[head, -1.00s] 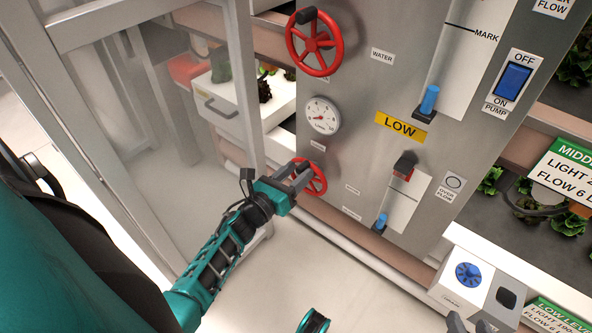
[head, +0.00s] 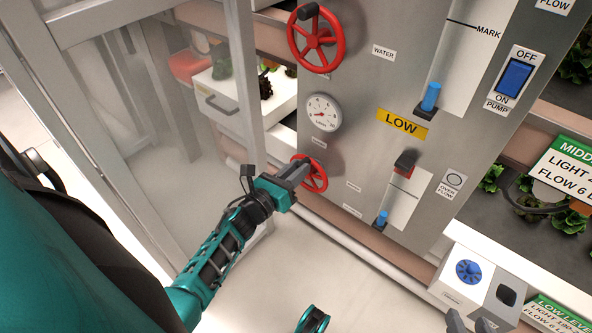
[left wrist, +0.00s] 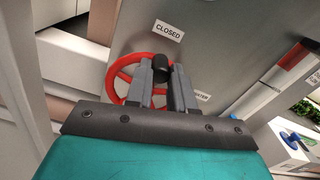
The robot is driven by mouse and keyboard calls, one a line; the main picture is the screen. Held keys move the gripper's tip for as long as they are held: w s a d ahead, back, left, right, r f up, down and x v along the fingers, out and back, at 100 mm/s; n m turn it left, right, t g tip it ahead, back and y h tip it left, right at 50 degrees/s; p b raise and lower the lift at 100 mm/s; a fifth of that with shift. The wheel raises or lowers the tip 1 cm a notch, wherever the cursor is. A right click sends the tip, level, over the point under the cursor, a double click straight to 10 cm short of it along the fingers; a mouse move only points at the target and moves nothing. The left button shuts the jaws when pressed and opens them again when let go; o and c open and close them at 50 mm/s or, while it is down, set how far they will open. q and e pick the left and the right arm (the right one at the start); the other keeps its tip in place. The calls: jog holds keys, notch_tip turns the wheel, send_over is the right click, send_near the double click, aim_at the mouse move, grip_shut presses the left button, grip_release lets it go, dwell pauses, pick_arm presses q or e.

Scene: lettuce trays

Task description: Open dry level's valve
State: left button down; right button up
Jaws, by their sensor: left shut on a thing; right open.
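A small red valve wheel (head: 316,178) sits low on the grey panel, below a round gauge (head: 319,113). My left gripper (head: 300,172) reaches it from the lower left and partly hides it. The left wrist view shows the red wheel (left wrist: 122,84) with a black knob (left wrist: 161,65) on its rim. My left gripper (left wrist: 168,84) is shut on this knob. A "CLOSED" label (left wrist: 168,31) is above the wheel. My right gripper (head: 471,323) shows only partly at the bottom edge; its tips look apart and empty.
A larger red wheel (head: 316,38) is higher on the panel. A yellow "LOW" sign (head: 402,123), a blue pump switch (head: 515,78) and a blue dial (head: 468,272) are to the right. A grey frame post (head: 243,80) stands close to my left arm. The floor below is clear.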

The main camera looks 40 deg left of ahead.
aim_at(292, 160)
pick_arm(q)
jog(key=a+f+n, duration=0.1)
jog(key=n, duration=0.3)
jog(key=a+f+n, duration=0.1)
jog(key=a+n, duration=0.1)
jog(key=n, duration=0.2)
jog(key=a+f+n, duration=0.1)
jog(key=a+n, duration=0.1)
jog(key=n, duration=0.2)
jog(key=shift+w+f+n, duration=0.1)
jog(key=shift+w+n, duration=0.1)
jog(key=shift+n, duration=0.2)
jog(key=d+f+n, duration=0.2)
jog(key=f+n, duration=0.2)
jog(key=n, duration=0.7)
jog(key=d+f+n, duration=0.3)
jog(key=f+n, duration=0.1)
jog(key=n, duration=0.8)
jog(key=shift+s, duration=0.15)
jog(key=shift+d, duration=0.15)
